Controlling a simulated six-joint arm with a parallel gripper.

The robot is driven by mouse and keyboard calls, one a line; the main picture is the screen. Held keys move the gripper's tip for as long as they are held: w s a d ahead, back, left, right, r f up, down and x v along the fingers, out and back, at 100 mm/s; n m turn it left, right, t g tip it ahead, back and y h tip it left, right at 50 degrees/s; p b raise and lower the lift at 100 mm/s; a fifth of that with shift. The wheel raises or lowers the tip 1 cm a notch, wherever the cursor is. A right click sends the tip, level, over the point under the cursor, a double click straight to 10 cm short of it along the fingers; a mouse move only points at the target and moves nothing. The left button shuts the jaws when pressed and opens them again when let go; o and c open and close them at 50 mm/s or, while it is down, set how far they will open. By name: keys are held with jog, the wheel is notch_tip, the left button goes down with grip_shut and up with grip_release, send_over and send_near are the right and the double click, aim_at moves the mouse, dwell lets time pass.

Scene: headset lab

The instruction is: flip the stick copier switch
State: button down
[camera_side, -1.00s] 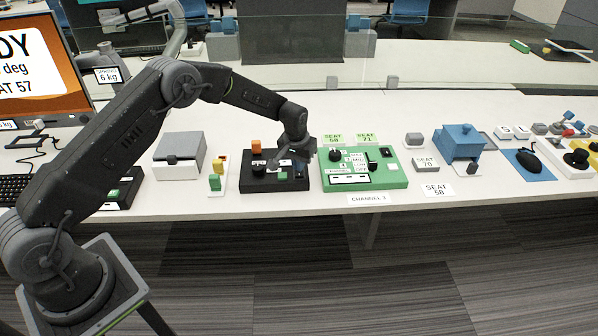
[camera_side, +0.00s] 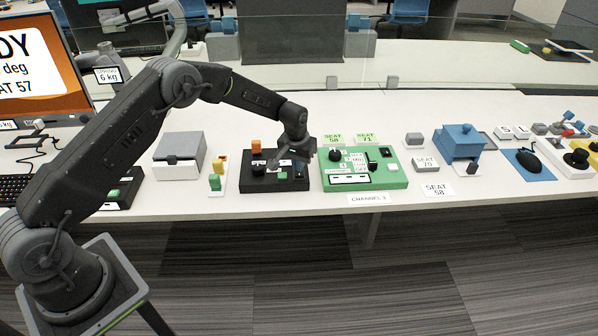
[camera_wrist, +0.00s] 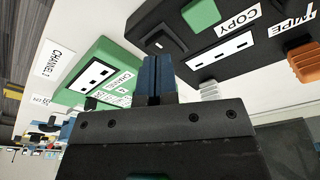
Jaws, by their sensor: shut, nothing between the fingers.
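The stick copier is a black box (camera_side: 262,184) on the desk in the side view. The wrist view shows its underlit black face (camera_wrist: 190,57) with a COPY label, a green block and a white slotted panel. A small dark switch (camera_wrist: 162,43) with a light mark sits near the box's corner in the wrist view. My gripper (camera_side: 274,165) is over the copier's right part, hiding some of it. In the wrist view my blue fingertips (camera_wrist: 155,62) are together and empty, close to the switch; I cannot tell whether they touch it.
A green panel (camera_side: 395,178) with black knobs stands just right of the copier. A grey box (camera_side: 180,158) stands to the left.

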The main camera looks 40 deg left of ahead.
aim_at(299, 175)
jog(key=shift+f, duration=1.15)
dwell(0.7)
jog(key=shift+r, duration=3.5)
